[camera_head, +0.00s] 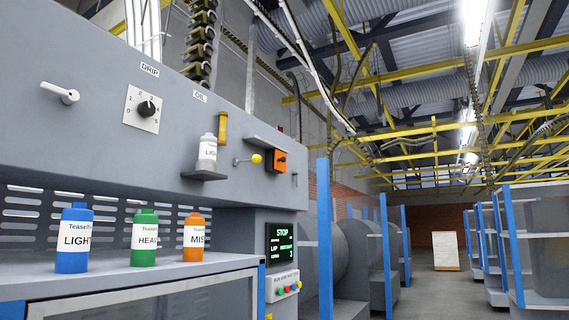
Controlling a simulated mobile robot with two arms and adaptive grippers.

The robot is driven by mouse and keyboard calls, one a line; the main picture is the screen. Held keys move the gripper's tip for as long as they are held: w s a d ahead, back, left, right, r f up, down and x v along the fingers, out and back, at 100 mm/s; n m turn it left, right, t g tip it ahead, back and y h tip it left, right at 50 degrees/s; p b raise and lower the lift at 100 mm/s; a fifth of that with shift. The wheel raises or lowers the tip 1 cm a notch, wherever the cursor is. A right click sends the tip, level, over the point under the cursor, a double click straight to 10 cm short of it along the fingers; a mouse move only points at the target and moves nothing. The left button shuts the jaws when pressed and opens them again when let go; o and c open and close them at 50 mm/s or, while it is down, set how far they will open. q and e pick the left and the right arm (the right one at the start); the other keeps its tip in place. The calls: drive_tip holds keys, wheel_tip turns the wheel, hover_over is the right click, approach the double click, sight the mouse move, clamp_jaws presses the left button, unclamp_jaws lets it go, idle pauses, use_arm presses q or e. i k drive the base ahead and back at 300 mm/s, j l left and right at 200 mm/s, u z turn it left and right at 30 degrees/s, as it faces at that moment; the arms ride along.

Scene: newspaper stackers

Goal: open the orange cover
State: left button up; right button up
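An orange square cover (277,160) sits on the grey machine panel, right of centre, under a small grey ledge. A dark shape shows on its front; it looks closed, but it is small in the view. No gripper or arm of mine is in view.
A yellow-knobbed lever (256,159) sticks out just left of the cover. A white bottle (207,153) stands on a small shelf. Blue (73,240), green (144,240) and orange (194,240) bottles stand on the counter (130,275). An aisle (440,290) is open at right.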

sight(284, 161)
drive_tip(key=i+l+u, duration=0.15)
drive_tip(key=u, duration=0.25)
drive_tip(key=i+l+u, duration=0.1)
drive_tip(key=u, duration=0.3)
drive_tip(key=i+l+u, duration=0.1)
drive_tip(key=l, duration=0.3)
drive_tip(key=i+l+u, duration=0.15)
drive_tip(key=l, duration=0.3)
drive_tip(key=i+l+u, duration=0.1)
drive_tip(key=l, duration=0.35)
drive_tip(key=i+l+u, duration=0.15)
drive_tip(key=l, duration=0.35)
drive_tip(key=i+l+u, duration=0.1)
drive_tip(key=l, duration=0.35)
drive_tip(key=i, duration=0.05)
